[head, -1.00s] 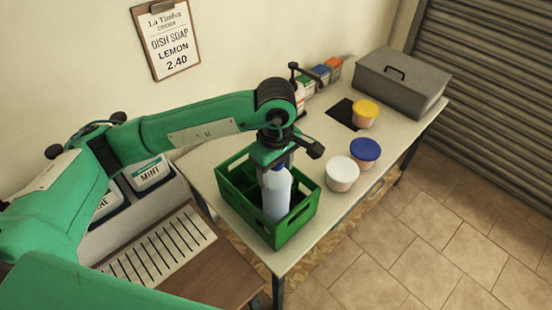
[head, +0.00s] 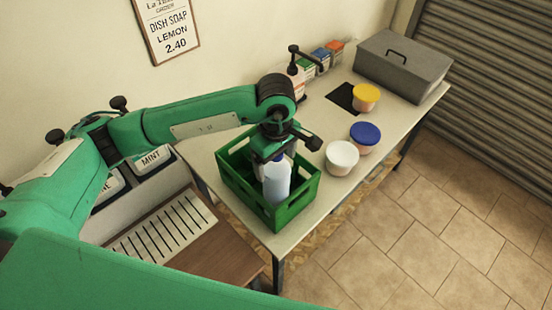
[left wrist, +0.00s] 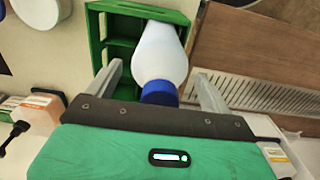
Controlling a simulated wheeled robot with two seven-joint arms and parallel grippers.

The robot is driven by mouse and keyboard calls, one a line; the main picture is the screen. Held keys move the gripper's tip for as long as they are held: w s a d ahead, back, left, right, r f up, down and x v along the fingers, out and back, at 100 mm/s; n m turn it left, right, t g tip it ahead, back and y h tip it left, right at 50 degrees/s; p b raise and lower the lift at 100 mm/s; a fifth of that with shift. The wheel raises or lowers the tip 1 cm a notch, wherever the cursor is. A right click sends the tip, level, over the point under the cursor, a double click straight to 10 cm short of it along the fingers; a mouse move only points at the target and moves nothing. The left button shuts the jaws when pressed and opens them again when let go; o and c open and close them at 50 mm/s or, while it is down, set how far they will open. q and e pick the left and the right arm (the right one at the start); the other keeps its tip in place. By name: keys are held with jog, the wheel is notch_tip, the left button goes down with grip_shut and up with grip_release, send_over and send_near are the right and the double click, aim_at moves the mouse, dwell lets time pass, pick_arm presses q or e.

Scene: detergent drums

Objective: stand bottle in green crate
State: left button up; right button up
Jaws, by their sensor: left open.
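The pale bottle (head: 277,185) with a blue cap stands roughly upright in the front part of the green crate (head: 297,208) on the table. In the left wrist view the bottle (left wrist: 160,52) lies between my two fingers, cap toward the palm, and the green crate (left wrist: 95,35) is behind it. My left gripper (head: 270,160) is open over the bottle's top; in the left wrist view the gripper (left wrist: 160,80) has a finger on each side of the bottle. The palm partly hides the cap in the head view. My right gripper is not in view.
White (head: 341,158), blue-lidded (head: 363,138) and yellow-lidded (head: 366,97) tubs stand right of the crate. A grey box (head: 403,67) is at the table's far end. Small cartons (head: 320,60) stand by the wall. A slatted rack (head: 160,232) lies left of the crate.

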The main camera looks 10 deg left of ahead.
pick_arm(q)
jog(key=shift+r, duration=0.4)
notch_tip(320, 180, up, 10)
jog(key=b, duration=0.3)
jog(key=shift+r+b, duration=0.15)
jog(key=shift+b, duration=0.25)
jog(key=shift+r, duration=0.55)
